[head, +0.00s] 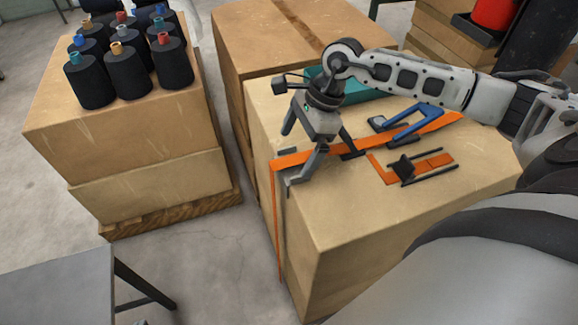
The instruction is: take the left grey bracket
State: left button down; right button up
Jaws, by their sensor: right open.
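The left grey bracket (288,152) appears as a small grey piece at the left edge of the near carton's top, by the orange strap (292,160). The strap and my gripper partly cover that area, so its full outline is unclear. My right gripper (326,162) is open over the left part of the carton top, pointing down, with its fingers close to the strap and bracket. I cannot tell whether a finger touches the bracket. My left gripper is not in view.
On the near carton (345,215) lie a blue tool (415,121) and several orange and dark pieces (438,160). A teal tray (365,96) is behind my arm. Black spools (128,72) stand on a carton stack at left. The carton's front top is clear.

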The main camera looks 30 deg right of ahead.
aim_at(286, 169)
jog(key=x, duration=0.4)
jog(key=shift+w+p, duration=0.1)
jog(key=shift+p, duration=0.2)
jog(key=c, duration=0.9)
